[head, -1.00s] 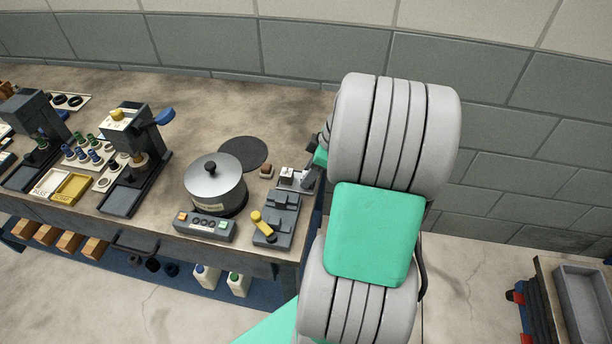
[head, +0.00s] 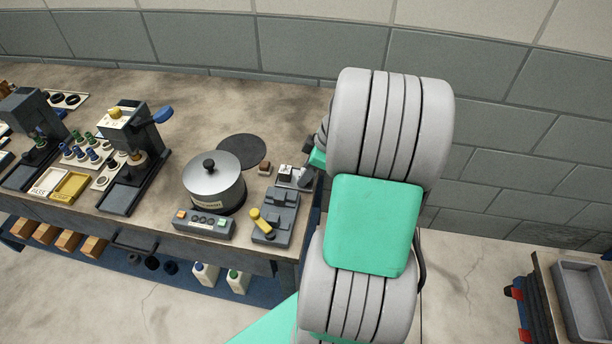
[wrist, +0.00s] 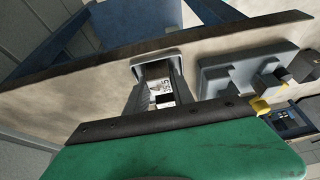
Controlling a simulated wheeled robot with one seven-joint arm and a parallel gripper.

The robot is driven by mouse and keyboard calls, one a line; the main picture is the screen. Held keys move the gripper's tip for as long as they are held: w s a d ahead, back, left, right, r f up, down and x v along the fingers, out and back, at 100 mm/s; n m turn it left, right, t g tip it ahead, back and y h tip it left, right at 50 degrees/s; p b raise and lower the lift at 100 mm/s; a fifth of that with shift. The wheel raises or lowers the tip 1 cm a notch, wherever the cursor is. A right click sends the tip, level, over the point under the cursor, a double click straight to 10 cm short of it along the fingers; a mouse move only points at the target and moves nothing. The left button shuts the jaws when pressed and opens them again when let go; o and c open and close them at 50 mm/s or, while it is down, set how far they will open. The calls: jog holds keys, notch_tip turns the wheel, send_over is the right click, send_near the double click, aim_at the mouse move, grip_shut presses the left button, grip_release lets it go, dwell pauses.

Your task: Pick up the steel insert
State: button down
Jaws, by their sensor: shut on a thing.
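My gripper (wrist: 158,92) shows in the wrist view, with its dark fingers closed around a small pale block with dark markings, which I take to be the steel insert (wrist: 160,88). The fingers hide its sides. The block is at a small light-rimmed tray (wrist: 158,60) on the bench; I cannot tell whether it is clear of the tray. In the head view the tray (head: 293,178) is near the bench's right end, and my arm hides most of the gripper.
A grey fixture with a yellow handle (head: 276,218) stands beside the tray, also seen in the wrist view (wrist: 235,72). A lidded pot (head: 213,180), a button box (head: 205,224) and a small brown block (head: 265,168) are left of it.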

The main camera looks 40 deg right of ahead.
jog(key=shift+r, duration=0.15)
jog(key=shift+d+r, duration=0.1)
jog(key=shift+r, duration=0.25)
notch_tip(320, 180, up, 3)
jog(key=shift+f+b, duration=0.2)
jog(key=shift+b, duration=0.3)
jog(key=s+a+r+p, duration=0.2)
jog(key=s+a+r, duration=0.7)
jog(key=a+r, duration=0.2)
jog(key=shift+r, duration=0.75)
